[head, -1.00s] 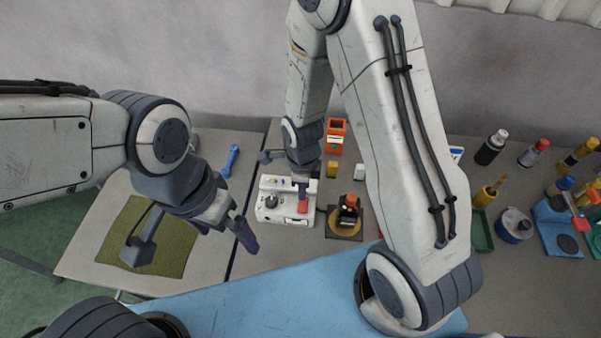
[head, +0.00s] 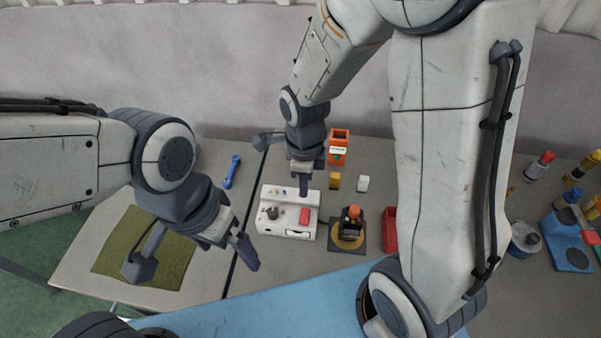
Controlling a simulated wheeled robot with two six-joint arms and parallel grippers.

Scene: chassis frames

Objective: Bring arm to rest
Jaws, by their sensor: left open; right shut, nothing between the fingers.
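My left gripper (head: 243,250) is open and empty, in front of the white device's left side in the head view, beside the green mat. My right gripper (head: 303,190) is shut with nothing in it, pointing down above the back part of the white device (head: 288,232). The white device has a dark knob and a red block or button (head: 304,215) on its top. My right arm comes down from the top and hides part of the table on the right.
A blue wrench (head: 232,171) and a green mat (head: 145,250) lie left. Bottles and a blue stand (head: 566,245) are at far right.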

